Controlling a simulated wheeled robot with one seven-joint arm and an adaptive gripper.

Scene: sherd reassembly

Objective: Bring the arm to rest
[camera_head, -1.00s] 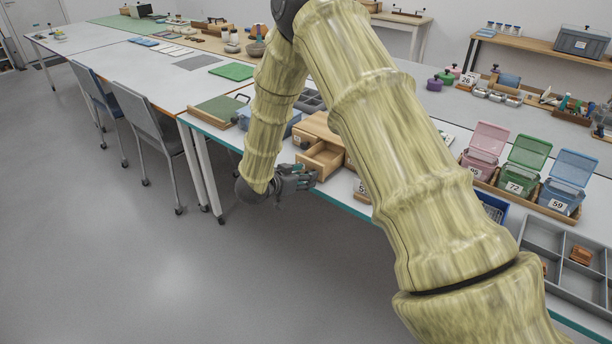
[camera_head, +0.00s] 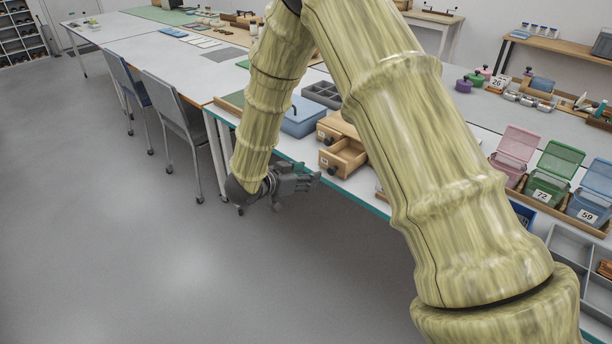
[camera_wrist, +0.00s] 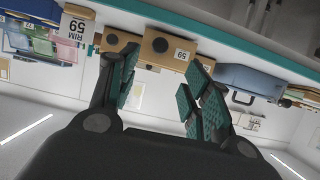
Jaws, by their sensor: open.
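My arm, in a yellow-green sleeve, spans the head view. My gripper (camera_head: 305,183) is off the table's front edge, left of and below an open wooden drawer (camera_head: 343,157). In the wrist view my gripper (camera_wrist: 160,98) shows two dark fingers with teal pads, spread apart. I see nothing between the pads except the background. The wrist picture appears turned over. There the wooden drawer unit (camera_wrist: 165,50) with a "59" label lies beyond the fingers.
The table's teal front edge (camera_head: 372,203) runs close to my gripper. A blue case (camera_head: 302,117) stands behind it. Lidded bins in pink (camera_head: 514,150), green (camera_head: 553,170) and blue (camera_head: 590,195) stand to the right. A grey chair (camera_head: 172,110) is at the left. Floor in front is clear.

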